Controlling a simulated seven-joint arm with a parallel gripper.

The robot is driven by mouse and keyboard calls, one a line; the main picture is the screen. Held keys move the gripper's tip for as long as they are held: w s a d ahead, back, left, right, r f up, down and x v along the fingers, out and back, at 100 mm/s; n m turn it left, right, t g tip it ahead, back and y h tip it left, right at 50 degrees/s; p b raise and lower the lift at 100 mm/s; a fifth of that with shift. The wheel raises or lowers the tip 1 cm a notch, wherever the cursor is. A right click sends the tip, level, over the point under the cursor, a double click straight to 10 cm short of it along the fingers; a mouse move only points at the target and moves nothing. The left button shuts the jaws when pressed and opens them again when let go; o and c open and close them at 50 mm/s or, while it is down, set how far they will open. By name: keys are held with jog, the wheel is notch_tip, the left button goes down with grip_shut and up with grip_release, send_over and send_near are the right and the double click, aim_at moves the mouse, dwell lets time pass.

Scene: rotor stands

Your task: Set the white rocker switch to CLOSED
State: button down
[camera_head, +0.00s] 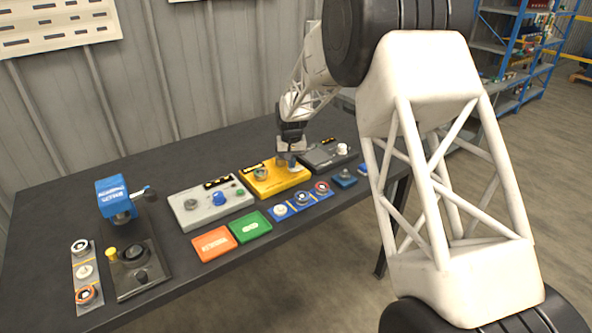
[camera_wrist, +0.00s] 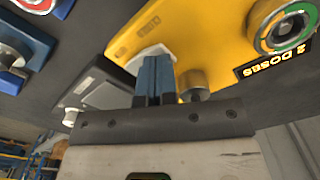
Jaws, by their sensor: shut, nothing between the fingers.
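My gripper (camera_head: 289,161) is over the right part of the yellow box (camera_head: 262,186). In the wrist view its blue fingers (camera_wrist: 153,62) are together and empty. Their tips are at a pale white piece (camera_wrist: 150,50) on the yellow box (camera_wrist: 205,30), which appears to be the rocker switch. The fingers hide part of it, and I cannot tell whether they touch it or which way it is tilted. A small label (camera_wrist: 149,25) lies beside it, too small to read. In the head view my gripper hides the switch.
A grey box (camera_head: 180,210) with a blue knob stands left of the yellow box, and a dark box (camera_head: 318,160) with a white knob (camera_head: 342,149) stands right. In front are orange (camera_head: 214,244) and green (camera_head: 250,227) plates and a blue button strip (camera_head: 292,208). A blue-topped device (camera_head: 113,193) stands far left.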

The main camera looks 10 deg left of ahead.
jog(key=shift+f, duration=0.5)
dwell(0.4)
jog(key=shift+r, duration=3.5)
